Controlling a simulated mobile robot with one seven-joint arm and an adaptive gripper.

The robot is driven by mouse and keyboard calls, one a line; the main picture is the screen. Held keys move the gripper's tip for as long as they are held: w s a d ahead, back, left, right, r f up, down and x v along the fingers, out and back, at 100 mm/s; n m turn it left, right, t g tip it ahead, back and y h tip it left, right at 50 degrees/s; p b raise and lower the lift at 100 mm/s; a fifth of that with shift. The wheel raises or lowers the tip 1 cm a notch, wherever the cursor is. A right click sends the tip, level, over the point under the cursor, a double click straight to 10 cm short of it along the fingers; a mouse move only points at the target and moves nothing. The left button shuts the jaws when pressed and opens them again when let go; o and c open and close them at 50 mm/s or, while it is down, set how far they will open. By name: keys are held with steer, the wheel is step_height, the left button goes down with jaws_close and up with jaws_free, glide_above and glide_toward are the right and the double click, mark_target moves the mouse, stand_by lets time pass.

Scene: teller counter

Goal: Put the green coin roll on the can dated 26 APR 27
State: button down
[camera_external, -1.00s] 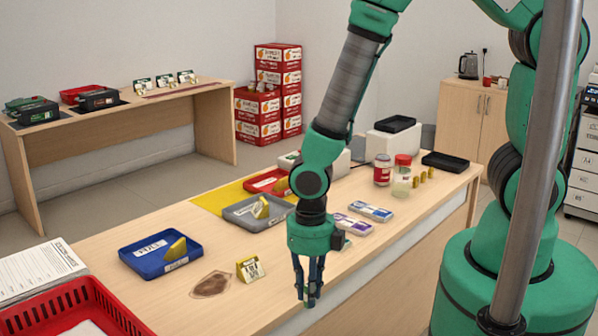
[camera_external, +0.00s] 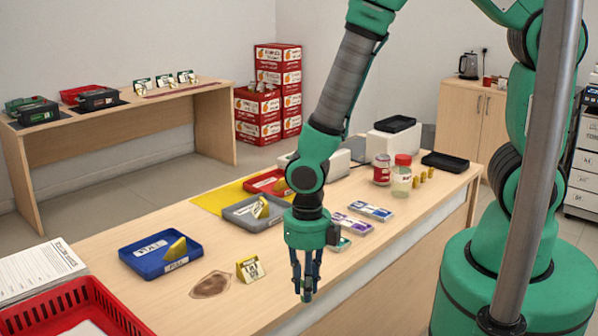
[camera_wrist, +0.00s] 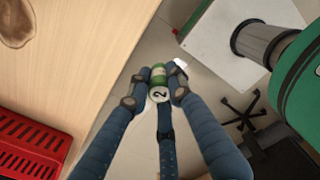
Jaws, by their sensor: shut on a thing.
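My gripper (camera_external: 307,294) points down near the front edge of the long counter. In the wrist view its fingers (camera_wrist: 158,92) are closed around the green coin roll (camera_wrist: 158,75), whose pale end shows a dark "2". The roll is mostly hidden by the fingers in the outside view. A red and white can-like container (camera_external: 382,169) stands toward the far right end of the counter, well away from my gripper. No date is readable on it, so I cannot tell which can is dated 26 APR 27.
A blue tray (camera_external: 140,264), a small yellow-and-white sign (camera_external: 250,270) and a brown stain (camera_external: 211,285) lie left of my gripper. A grey tray (camera_external: 238,218), purple and blue packs (camera_external: 371,211) and a red-lidded jar (camera_external: 402,178) are behind. A red basket (camera_external: 62,312) is front left.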

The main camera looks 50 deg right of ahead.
steer(key=w+d+r+m, duration=0.2)
steer(key=w+d+m, duration=0.2)
steer(key=w+d, duration=0.45)
steer(key=w+d+r+m+p, duration=0.1)
steer(key=w+d+r+m, duration=0.15)
steer(key=w+d, duration=0.6)
steer(key=w+d+r+m, duration=0.1)
steer(key=w+d+m, duration=0.35)
steer(key=d, duration=0.85)
steer(key=s+d+r+m, duration=0.1)
steer(key=d+r+m, duration=0.1)
steer(key=d, duration=1.1)
steer(key=s+d+r+m, duration=0.1)
steer(key=d+m, duration=0.3)
steer(key=d, duration=0.9)
steer(key=s+d+r+m+p, duration=0.1)
steer(key=s+d+r+m, duration=0.1)
steer(key=d, duration=1.1)
steer(key=shift+r+m, duration=0.45)
steer(key=shift+m, duration=0.05)
steer(key=shift+w, duration=0.2)
steer(key=b, duration=0.2)
glide_above(383, 156)
steer(key=shift+a+f, duration=0.1)
steer(key=shift+f, duration=0.65)
steer(key=shift+s, duration=0.1)
steer(key=shift+f+b, duration=0.35)
steer(key=shift+f, duration=1.4)
